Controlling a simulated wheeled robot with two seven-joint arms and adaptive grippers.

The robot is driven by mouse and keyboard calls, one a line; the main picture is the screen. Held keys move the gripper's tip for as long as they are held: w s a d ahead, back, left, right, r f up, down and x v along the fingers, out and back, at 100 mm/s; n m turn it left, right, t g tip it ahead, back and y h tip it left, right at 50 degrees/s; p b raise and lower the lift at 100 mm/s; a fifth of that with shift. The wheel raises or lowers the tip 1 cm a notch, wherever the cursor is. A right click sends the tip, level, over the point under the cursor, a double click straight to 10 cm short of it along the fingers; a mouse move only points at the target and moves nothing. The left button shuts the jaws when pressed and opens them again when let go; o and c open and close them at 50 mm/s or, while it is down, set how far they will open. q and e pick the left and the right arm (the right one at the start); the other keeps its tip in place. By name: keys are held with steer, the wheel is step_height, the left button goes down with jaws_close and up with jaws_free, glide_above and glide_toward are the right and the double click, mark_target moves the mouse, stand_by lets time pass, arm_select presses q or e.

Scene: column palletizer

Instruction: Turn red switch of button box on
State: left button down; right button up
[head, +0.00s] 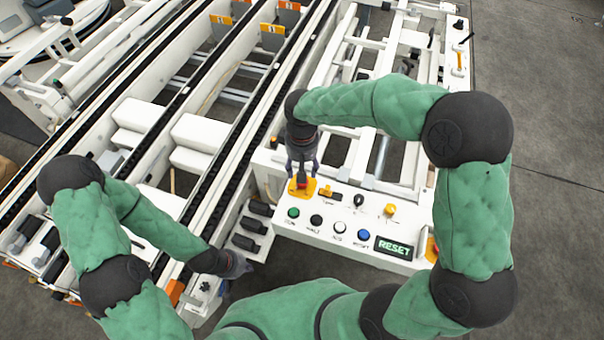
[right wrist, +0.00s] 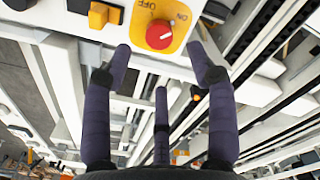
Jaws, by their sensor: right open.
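The button box (head: 345,228) is a white panel with a row of buttons. Its red switch (head: 301,179) sits on a yellow plate at the panel's upper left. In the right wrist view the red switch (right wrist: 159,34) is a round knob with a small white mark, and OFF and ON are printed on the plate. My right gripper (head: 302,163) is over the switch. Its fingers (right wrist: 160,57) are spread and empty, with the knob lying between and beyond the tips. I cannot tell whether they touch it. My left gripper (head: 234,266) hangs low, left of the box; its fingers are unclear.
Green, black, white and blue buttons (head: 364,235) and a RESET sign (head: 393,247) line the panel's front. A yellow switch (head: 325,191) is just right of the red one. White conveyor frames (head: 190,130) fill the left and back. Grey floor (head: 545,130) is open at right.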

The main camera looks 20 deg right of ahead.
steer(key=shift+r, duration=2.5)
steer(key=shift+r, duration=0.1)
